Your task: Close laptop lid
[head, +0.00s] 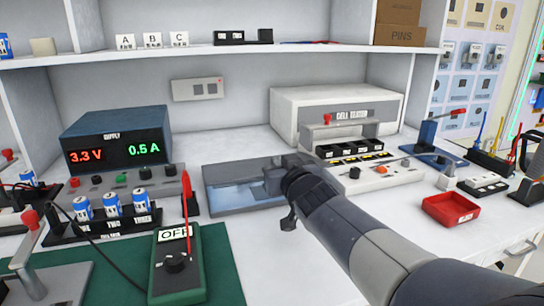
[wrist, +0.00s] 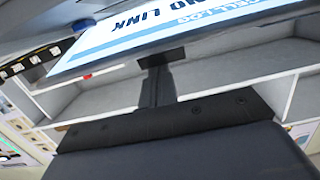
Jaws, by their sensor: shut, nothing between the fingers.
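The laptop (head: 222,187) is a low grey-blue slab on the white bench, left of the cell tester. A pale blue area shows on it; its lid angle is hard to tell. In the wrist view its lit screen (wrist: 185,27) crosses the top, with upside-down text including "NO LINK". My gripper (head: 272,183) is over the laptop's right part and hides some of it. In the wrist view my gripper (wrist: 162,59) is shut and empty, its tip close to the screen's lower edge. Whether it touches cannot be told.
The cell tester (head: 340,116) stands close behind and right of the laptop. The supply (head: 118,145) and a rack of blue-white cells (head: 112,210) are left. A green mat with a meter (head: 177,262) is front left. A red tray (head: 450,208) is right. Bench front is partly clear.

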